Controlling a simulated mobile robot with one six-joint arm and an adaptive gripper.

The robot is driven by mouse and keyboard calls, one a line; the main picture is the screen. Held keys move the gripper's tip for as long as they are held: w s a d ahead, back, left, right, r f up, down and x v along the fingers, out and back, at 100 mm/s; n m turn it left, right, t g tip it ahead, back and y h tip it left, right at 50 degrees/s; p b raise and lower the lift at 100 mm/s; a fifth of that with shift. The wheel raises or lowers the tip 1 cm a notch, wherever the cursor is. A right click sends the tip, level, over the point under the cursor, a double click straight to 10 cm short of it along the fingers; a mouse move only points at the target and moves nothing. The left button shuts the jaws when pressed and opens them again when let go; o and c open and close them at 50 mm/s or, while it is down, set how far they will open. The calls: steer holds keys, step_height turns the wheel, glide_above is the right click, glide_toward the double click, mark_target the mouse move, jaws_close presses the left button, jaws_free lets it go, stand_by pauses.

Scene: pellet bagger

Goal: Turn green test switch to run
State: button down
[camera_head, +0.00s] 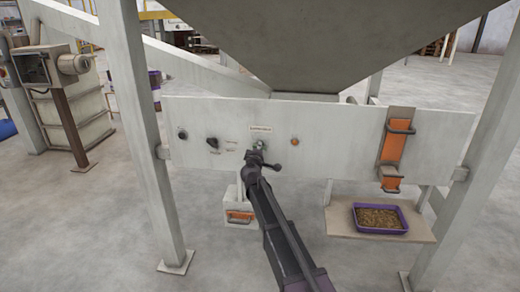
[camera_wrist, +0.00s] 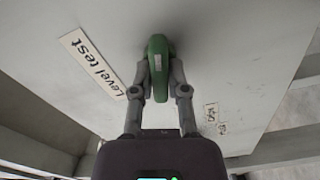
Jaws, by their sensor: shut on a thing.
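The green test switch (camera_wrist: 158,62) is a rounded green knob on the pale panel, in the upper middle of the wrist view. My gripper (camera_wrist: 158,88) has one finger on each side of the knob and is shut on it. A "Level test" label (camera_wrist: 93,64) is left of the knob. Two small labels (camera_wrist: 211,119) sit at lower right, too small to read surely. In the head view my gripper (camera_head: 258,158) reaches the middle of the panel and hides most of the switch.
The white panel (camera_head: 340,125) also carries a black knob (camera_head: 212,143), a black button (camera_head: 183,134) and an orange light (camera_head: 295,142). An orange slide with handles (camera_head: 393,145) is at right. A purple tray of pellets (camera_head: 380,218) stands on a shelf below. Frame legs flank the panel.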

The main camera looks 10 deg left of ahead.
steer(key=shift+n, duration=1.6)
steer(key=c, duration=0.6)
jaws_free()
steer(key=shift+c, duration=0.2)
steer(key=s, duration=1.2)
steer(key=shift+a, duration=0.25)
